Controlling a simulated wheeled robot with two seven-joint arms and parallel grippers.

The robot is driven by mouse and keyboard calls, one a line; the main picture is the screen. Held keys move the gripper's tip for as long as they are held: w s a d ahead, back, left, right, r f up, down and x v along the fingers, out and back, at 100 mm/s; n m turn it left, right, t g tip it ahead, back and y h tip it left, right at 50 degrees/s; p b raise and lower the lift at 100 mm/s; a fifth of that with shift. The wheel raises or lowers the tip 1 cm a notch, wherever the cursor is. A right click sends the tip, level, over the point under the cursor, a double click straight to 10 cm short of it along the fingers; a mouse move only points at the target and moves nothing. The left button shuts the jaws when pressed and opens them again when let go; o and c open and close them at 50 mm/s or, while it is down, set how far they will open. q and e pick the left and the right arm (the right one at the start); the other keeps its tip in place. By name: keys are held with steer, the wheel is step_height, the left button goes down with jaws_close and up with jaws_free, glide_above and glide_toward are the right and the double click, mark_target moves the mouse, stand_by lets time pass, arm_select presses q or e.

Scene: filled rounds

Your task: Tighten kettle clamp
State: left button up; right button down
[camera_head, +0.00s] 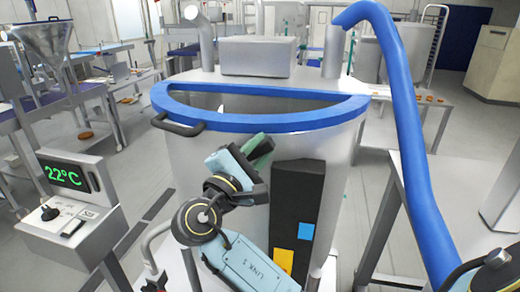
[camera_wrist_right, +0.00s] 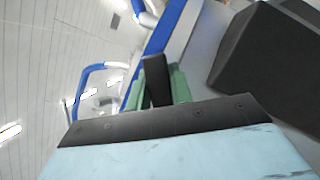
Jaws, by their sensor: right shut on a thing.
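The large steel kettle (camera_head: 225,180) stands in the middle of the head view, with a blue rim (camera_head: 290,122) around its half-open top. My right gripper (camera_head: 262,152) is in front of the kettle wall, just below the rim. In the right wrist view its green fingers (camera_wrist_right: 158,90) are shut on a black bar-like piece (camera_wrist_right: 155,78), which looks like the clamp handle. A black handle (camera_head: 178,126) sits on the rim's left side. My left gripper is not in view.
A black box (camera_head: 297,205) with blue and yellow patches is on the kettle front, close right of my right gripper. A thick blue hose (camera_head: 405,120) runs down the right. A control panel (camera_head: 75,205) reading 22°C stands left, and a funnel (camera_head: 42,42) stands behind it.

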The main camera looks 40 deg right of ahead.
steer(key=c, duration=1.2)
jaws_free()
steer(key=shift+c, duration=0.2)
steer(key=shift+a, duration=0.1)
steer(key=b+v, duration=0.4)
steer(key=v, duration=0.9)
steer(key=shift+a, duration=0.2)
steer(key=shift+c, duration=0.4)
